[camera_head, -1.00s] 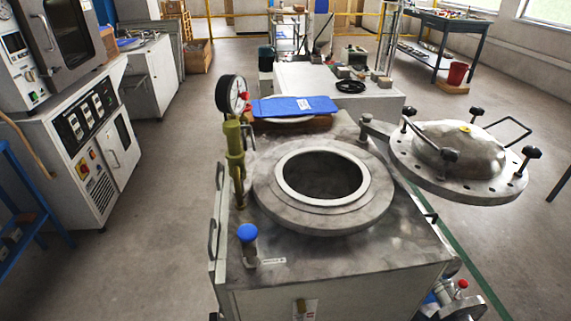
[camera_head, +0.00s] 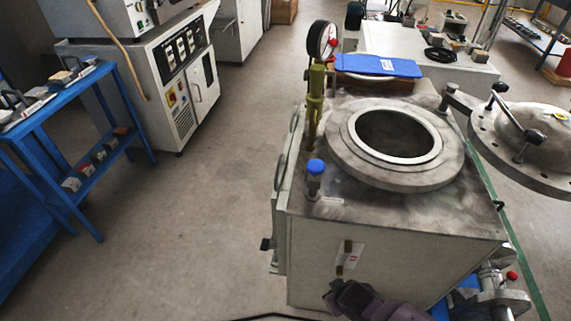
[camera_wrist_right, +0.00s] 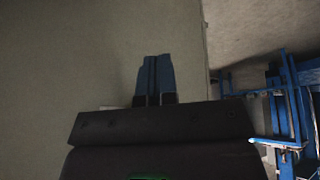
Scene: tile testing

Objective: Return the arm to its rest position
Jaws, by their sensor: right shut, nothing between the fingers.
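My right gripper (camera_wrist_right: 154,60) shows in the right wrist view with its two blue-grey fingers together and nothing between them. It is in front of a plain grey-green panel; I cannot tell whether it touches it. In the head view a dark arm part of mine (camera_head: 368,301) is low in front of the grey tank machine (camera_head: 400,260). The right fingertips cannot be made out there. My left gripper is not in view.
The machine has an open round port (camera_head: 396,137), a pressure gauge (camera_head: 322,39) and a blue knob (camera_head: 315,167). Its domed lid (camera_head: 535,135) is swung to the right. A blue bench (camera_head: 75,97) stands at left. The floor between (camera_head: 190,220) is clear.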

